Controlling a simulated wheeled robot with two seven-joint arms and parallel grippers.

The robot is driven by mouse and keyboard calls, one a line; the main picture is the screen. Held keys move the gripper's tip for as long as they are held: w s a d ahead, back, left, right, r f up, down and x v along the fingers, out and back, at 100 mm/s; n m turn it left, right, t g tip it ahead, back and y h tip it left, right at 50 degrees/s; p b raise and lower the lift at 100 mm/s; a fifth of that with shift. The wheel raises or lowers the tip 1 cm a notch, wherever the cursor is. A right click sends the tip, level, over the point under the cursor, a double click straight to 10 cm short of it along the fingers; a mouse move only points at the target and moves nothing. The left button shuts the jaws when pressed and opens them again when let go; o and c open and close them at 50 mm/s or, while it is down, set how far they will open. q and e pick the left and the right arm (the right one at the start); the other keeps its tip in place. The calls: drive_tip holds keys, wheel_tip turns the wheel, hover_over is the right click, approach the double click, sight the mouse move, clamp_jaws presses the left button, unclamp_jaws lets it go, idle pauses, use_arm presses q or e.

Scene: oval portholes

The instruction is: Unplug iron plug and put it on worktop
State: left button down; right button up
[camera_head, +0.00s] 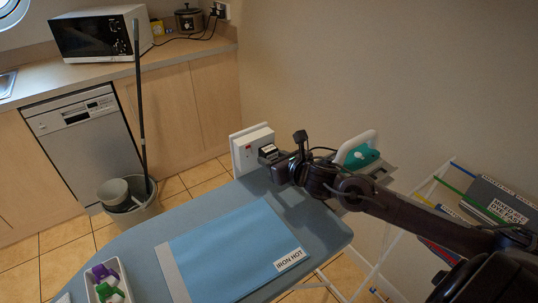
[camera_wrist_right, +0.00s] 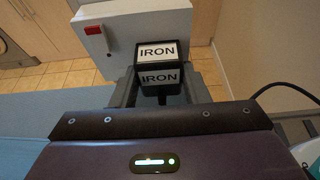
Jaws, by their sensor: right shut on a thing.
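The iron plug (camera_head: 268,151) is a black block at the front of the white wall socket box (camera_head: 250,148). In the right wrist view the plug (camera_wrist_right: 160,52) bears IRON labels and sits between the fingers, in front of the socket box (camera_wrist_right: 120,28) with its red switch. My right gripper (camera_head: 274,158) is shut on the plug. I cannot tell whether its pins are in the socket. The wood-fronted worktop (camera_head: 95,72) runs along the back left. The white and teal iron (camera_head: 360,152) stands behind my right arm. My left gripper is not in view.
An ironing board (camera_head: 215,205) with a blue IRON HOT cloth (camera_head: 235,250) lies below the gripper. A microwave (camera_head: 100,33) and slow cooker (camera_head: 189,20) stand on the worktop. A mop bucket (camera_head: 130,200) stands on the floor. A rack (camera_head: 455,205) is at right.

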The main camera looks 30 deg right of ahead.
drive_tip(key=shift+s+f, duration=0.1)
drive_tip(key=shift+s, duration=0.15)
drive_tip(key=shift+c, duration=0.4)
drive_tip(key=shift+s, duration=0.45)
drive_tip(key=shift+s+d+p, duration=0.1)
drive_tip(key=shift+s+p, duration=0.25)
drive_tip(key=shift+s, duration=0.4)
drive_tip(key=shift+s+d+p, duration=0.15)
drive_tip(key=shift+s+p, duration=0.7)
drive_tip(key=shift+s, duration=0.6)
